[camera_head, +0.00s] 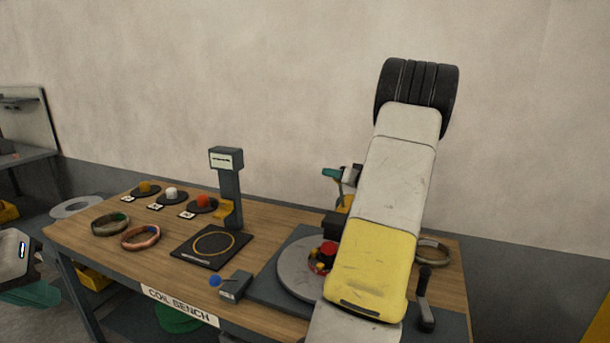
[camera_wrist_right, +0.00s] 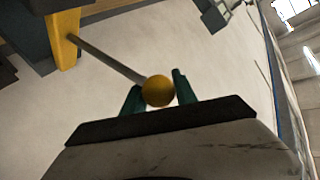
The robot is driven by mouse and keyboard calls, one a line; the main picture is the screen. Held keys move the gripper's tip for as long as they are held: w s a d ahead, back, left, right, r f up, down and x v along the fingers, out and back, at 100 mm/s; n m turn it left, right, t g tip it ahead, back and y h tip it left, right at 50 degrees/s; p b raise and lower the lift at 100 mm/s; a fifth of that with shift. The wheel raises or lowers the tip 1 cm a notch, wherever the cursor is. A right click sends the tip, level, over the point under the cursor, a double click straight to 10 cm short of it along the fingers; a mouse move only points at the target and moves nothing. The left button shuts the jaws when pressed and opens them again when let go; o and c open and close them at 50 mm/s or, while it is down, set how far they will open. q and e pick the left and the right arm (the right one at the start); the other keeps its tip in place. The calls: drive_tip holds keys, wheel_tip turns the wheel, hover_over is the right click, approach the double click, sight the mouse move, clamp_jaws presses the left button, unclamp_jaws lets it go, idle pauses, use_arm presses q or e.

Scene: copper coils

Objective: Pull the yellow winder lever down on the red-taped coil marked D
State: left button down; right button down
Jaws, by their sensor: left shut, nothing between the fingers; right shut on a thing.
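In the right wrist view, my right gripper (camera_wrist_right: 157,84) has its green fingers shut on the yellow ball knob (camera_wrist_right: 158,92) of the winder lever. The lever's grey rod (camera_wrist_right: 105,58) runs from the knob up left to a yellow bracket (camera_wrist_right: 65,32). In the head view, green fingers of my right gripper (camera_head: 333,174) show left of my raised arm. My arm hides much of the winder. A coil with red parts (camera_head: 323,256) sits on a grey round plate (camera_head: 295,270); no D mark is readable. My left gripper (camera_head: 35,294) is shut and empty at the left edge.
The wooden bench (camera_head: 185,258) holds a brown coil (camera_head: 110,224), a pink coil (camera_head: 140,238), a black pad with a yellow ring (camera_head: 212,247) and a grey post (camera_head: 229,195). Several coloured knobs stand at the back left.

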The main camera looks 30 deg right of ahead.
drive_tip(key=c, duration=1)
unclamp_jaws()
drive_tip(key=shift+w+a+r, duration=0.2)
drive_tip(key=shift+a+r, duration=0.15)
drive_tip(key=shift+a, duration=0.35)
drive_tip(key=shift+f, duration=0.1)
drive_tip(key=shift+s+d, duration=0.1)
drive_tip(key=shift+d, duration=0.1)
drive_tip(key=shift+f, duration=0.1)
drive_tip(key=s+r, duration=0.1)
drive_tip(key=s, duration=0.6)
drive_tip(key=shift+s+d+r, duration=0.15)
drive_tip(key=shift+s+d, duration=0.15)
drive_tip(key=shift+d, duration=0.15)
